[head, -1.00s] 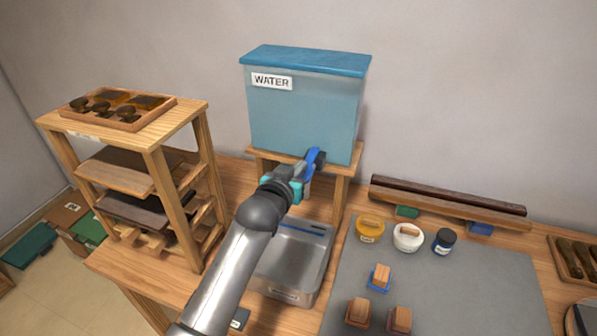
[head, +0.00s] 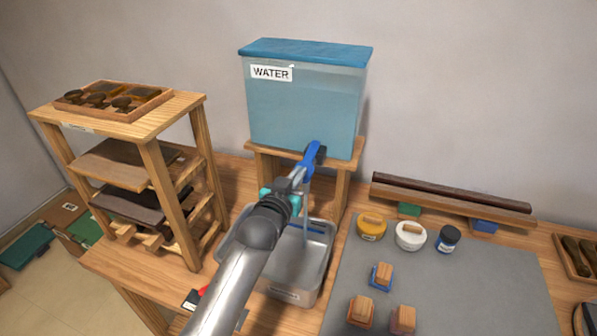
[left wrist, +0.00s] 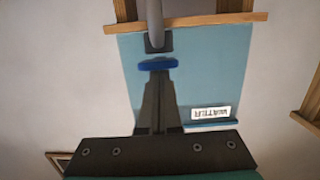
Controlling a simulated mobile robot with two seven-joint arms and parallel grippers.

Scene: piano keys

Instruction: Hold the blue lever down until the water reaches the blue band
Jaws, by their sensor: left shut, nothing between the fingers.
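The blue lever (head: 312,155) sits at the front of the water tank (head: 305,108), which is labelled WATER. My left gripper (head: 303,175) is shut and empty, with its fingertips at the lever; in the left wrist view the lever (left wrist: 157,65) lies across the closed fingertips (left wrist: 157,76). I cannot tell how hard they press. A thin pale stream (head: 306,215) falls below the lever into the metal basin (head: 322,262). The blue band (head: 316,230) is on the basin's inner back wall. My arm hides part of the basin, and the water level is unclear. My right gripper is out of view.
A wooden rack (head: 160,165) with shelves stands close on the left. A grey mat (head: 450,290) on the right bears jars and wood-handled blocks. A long wooden rail (head: 450,200) lies along the wall. The tank rests on a wooden stand (head: 342,185).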

